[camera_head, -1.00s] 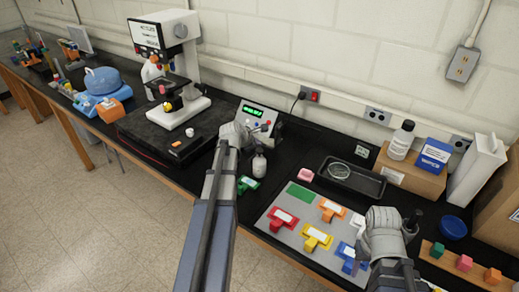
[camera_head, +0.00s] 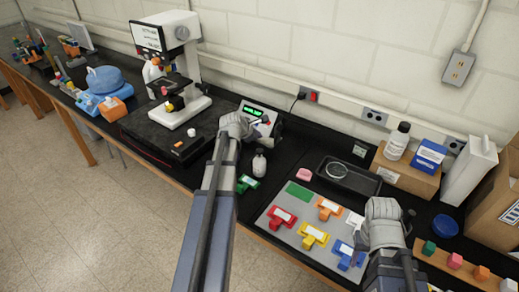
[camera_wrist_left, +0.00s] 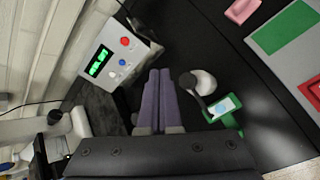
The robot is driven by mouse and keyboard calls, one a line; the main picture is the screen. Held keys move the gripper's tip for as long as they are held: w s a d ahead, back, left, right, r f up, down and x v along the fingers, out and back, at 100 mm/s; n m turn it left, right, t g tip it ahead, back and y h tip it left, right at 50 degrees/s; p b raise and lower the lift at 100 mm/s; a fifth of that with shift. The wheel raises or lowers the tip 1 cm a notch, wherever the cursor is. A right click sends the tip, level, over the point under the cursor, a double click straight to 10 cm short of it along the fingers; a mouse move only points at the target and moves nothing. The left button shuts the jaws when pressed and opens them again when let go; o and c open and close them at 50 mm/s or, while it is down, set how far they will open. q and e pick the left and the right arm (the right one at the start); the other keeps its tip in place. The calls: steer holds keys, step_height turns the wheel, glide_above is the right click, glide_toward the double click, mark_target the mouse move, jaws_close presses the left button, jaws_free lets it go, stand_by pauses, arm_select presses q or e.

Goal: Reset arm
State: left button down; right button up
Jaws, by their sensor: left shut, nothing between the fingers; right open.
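My left gripper (camera_head: 246,126) is in front of the control box with a green display (camera_head: 258,113). In the left wrist view its purple fingers (camera_wrist_left: 158,98) are together with nothing between them. The control box (camera_wrist_left: 112,52) lies beyond the fingertips there, to the left. A white bottle with a dark top (camera_wrist_left: 203,83) and a green block with a label (camera_wrist_left: 224,106) are just right of the fingers, apart from them. My right gripper (camera_head: 370,226) is open over the right edge of the grey mat; its fingertips are mostly hidden.
The grey mat (camera_head: 268,226) holds red, orange, yellow and blue labelled blocks and a green patch. A black tray (camera_head: 348,178) with a round dish is behind it. A microscope (camera_head: 172,62) stands left. A cardboard box (camera_head: 404,172) and a wooden strip with coloured cubes (camera_head: 442,264) are right.

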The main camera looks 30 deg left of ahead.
stand_by(0.6)
